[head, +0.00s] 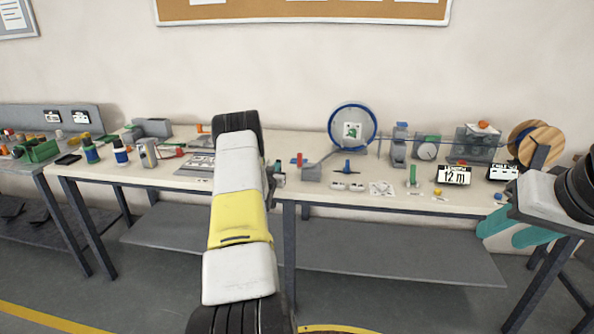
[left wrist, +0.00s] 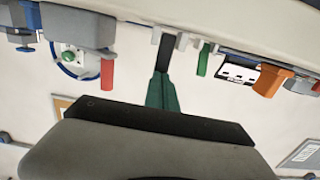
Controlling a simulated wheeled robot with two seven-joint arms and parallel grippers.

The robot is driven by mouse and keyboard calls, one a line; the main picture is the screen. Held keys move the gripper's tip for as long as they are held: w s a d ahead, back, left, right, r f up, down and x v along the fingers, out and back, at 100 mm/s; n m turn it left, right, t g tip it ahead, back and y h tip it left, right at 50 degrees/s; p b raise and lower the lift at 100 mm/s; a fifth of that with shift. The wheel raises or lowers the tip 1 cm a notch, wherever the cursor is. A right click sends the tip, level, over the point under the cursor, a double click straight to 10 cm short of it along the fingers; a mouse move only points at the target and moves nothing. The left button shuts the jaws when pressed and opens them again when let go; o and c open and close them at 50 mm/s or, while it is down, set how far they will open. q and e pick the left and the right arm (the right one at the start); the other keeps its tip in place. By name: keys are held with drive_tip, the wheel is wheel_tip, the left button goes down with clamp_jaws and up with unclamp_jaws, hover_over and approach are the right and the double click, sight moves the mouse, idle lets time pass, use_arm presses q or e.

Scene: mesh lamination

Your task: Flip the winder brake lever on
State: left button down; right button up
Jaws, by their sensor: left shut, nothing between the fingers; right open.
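The winder's blue-rimmed reel (head: 353,127) stands at the back of the right-hand table. A small red handle (head: 299,159) stands to its left; I take it for the brake lever, but cannot tell its setting. In the left wrist view a red handle (left wrist: 107,75) hangs beside a blue-rimmed disc (left wrist: 75,58). My left gripper (left wrist: 162,88) is shut and empty, its teal fingers to the right of that red handle and apart from it. In the head view my left arm mostly hides it. My right gripper (head: 514,234) is open and empty at the table's right front corner.
A grey crank-like arm (head: 320,161), a dial unit (head: 427,149), a "12 m" display (head: 453,175) and a wooden spool (head: 537,142) crowd the table (head: 340,200). In the left wrist view a green handle (left wrist: 203,60) and an orange block (left wrist: 272,80) are right of my fingers.

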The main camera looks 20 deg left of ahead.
use_arm(q)
drive_tip(key=shift+w+a+r+g, duration=0.1)
drive_tip(key=shift+w+r+g, duration=0.45)
drive_tip(key=shift+g, duration=0.25)
drive_tip(key=g, duration=0.1)
drive_tip(key=w+g+h, duration=0.1)
drive_tip(key=shift+w+a+r+g, duration=0.1)
drive_tip(key=shift+w+a+g, duration=0.2)
drive_tip(key=shift+g, duration=0.1)
drive_tip(key=shift+w, duration=0.3)
drive_tip(key=shift+w, duration=0.1)
